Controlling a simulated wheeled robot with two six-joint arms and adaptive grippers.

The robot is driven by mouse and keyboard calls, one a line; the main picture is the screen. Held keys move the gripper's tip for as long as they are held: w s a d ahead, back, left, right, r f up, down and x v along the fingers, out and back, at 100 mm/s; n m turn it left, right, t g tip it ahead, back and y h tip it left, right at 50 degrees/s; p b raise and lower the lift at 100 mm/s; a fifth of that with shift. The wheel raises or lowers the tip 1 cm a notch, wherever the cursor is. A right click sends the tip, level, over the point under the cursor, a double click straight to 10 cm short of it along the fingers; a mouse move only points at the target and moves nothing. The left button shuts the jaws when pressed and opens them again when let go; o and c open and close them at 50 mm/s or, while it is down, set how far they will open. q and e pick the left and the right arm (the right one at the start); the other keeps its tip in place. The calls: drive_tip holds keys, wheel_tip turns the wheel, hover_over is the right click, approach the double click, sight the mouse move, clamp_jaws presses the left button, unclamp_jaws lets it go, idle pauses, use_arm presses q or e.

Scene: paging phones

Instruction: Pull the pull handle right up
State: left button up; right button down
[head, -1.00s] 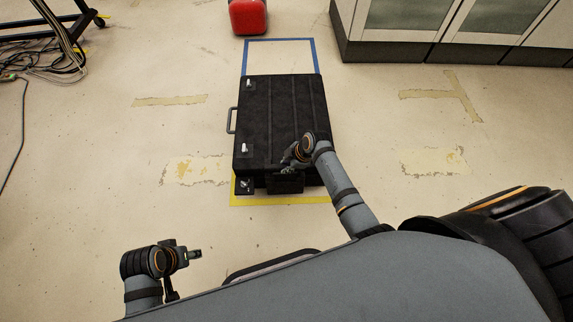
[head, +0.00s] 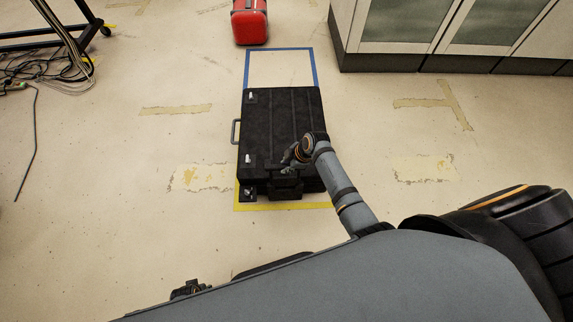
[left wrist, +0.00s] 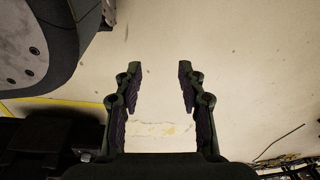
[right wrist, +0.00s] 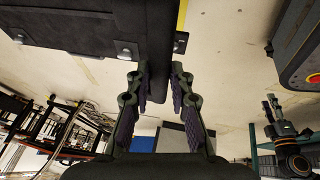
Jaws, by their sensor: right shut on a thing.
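The black case (head: 275,125) lies flat on the floor, with a grey carry handle (head: 235,132) on its left side. My right gripper (head: 290,164) is at the case's near end. Its fingers (right wrist: 158,85) are closed around a dark bar, the pull handle (right wrist: 159,70), in the right wrist view. In the head view the gripper and arm hide most of that handle. My left gripper (left wrist: 158,80) is open and empty above bare floor in the left wrist view. Only a bit of the left arm shows in the head view, behind my body.
Yellow tape (head: 320,206) edges the near end of the case, and blue tape (head: 280,49) outlines a clear patch beyond it. A red case (head: 250,25) stands further back. Cabinets (head: 395,62) are at the upper right, cables (head: 45,68) at the upper left.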

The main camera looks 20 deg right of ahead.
use_arm(q)
drive_tip(key=s+r+p, duration=0.1)
drive_tip(key=s+p, duration=0.6)
drive_tip(key=s, duration=0.4)
use_arm(e)
wheel_tip(320, 180, up, 7)
drive_tip(key=shift+w+r, duration=0.15)
drive_tip(key=shift+r, duration=0.05)
use_arm(q)
wheel_tip(320, 180, up, 12)
drive_tip(key=p, duration=1.1)
drive_tip(key=shift+w, duration=0.35)
use_arm(e)
wheel_tip(320, 180, up, 11)
use_arm(q)
drive_tip(key=shift+a, duration=0.1)
use_arm(e)
drive_tip(key=shift+w+r, duration=0.1)
drive_tip(key=shift+r, duration=0.05)
drive_tip(key=c, duration=1.5)
unclamp_jaws()
drive_tip(key=o, duration=0.3)
use_arm(q)
drive_tip(key=shift+s, duration=0.1)
use_arm(e)
drive_tip(key=shift+s, duration=0.2)
use_arm(q)
drive_tip(key=shift+a, duration=0.1)
